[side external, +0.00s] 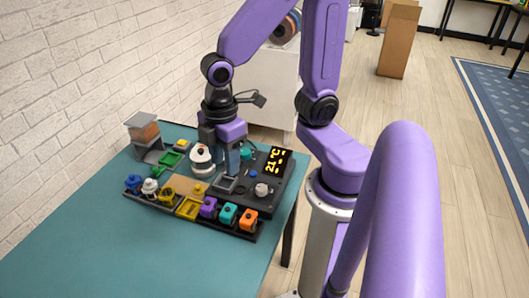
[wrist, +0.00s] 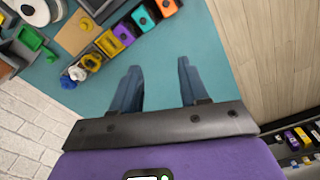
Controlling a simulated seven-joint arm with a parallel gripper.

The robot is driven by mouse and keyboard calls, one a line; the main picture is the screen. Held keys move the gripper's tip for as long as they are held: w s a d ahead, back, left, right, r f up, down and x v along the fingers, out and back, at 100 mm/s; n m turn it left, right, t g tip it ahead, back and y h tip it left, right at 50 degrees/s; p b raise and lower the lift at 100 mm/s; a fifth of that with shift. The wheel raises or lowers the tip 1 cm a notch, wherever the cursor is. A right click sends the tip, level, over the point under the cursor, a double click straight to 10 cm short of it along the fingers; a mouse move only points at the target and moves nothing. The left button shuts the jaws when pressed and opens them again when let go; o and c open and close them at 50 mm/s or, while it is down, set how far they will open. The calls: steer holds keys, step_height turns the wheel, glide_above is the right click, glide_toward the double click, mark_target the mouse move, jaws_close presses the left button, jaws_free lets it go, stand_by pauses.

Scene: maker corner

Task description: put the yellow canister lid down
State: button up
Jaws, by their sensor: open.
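A small yellow piece that looks like the canister lid (side external: 197,188) lies on a tan board, and it also shows in the wrist view (wrist: 86,24). A yellow open-topped holder (side external: 188,208) stands in the front row; in the wrist view a yellow block (wrist: 109,43) shows in that row. Another yellow piece (side external: 167,195) sits left of it. My gripper (side external: 222,165) points down above the back of the work area, behind the row. In the wrist view my gripper (wrist: 158,68) has its fingers wide apart with only bare teal surface between them.
The row also has blue (side external: 133,183), white (side external: 150,187), purple (side external: 209,207), teal (side external: 228,213) and orange (side external: 248,219) pieces. A lit display (side external: 275,160) stands at the right, a white round device (side external: 201,160) beside my gripper. The table's front left (side external: 90,245) is clear.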

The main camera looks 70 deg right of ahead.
steer(key=s+d+r, duration=0.1)
steer(key=s+r, duration=0.1)
steer(key=s, duration=0.6)
steer(key=shift+s+d+r+m, duration=0.2)
steer(key=shift+s+r+m, duration=0.1)
steer(key=shift+s+r, duration=0.1)
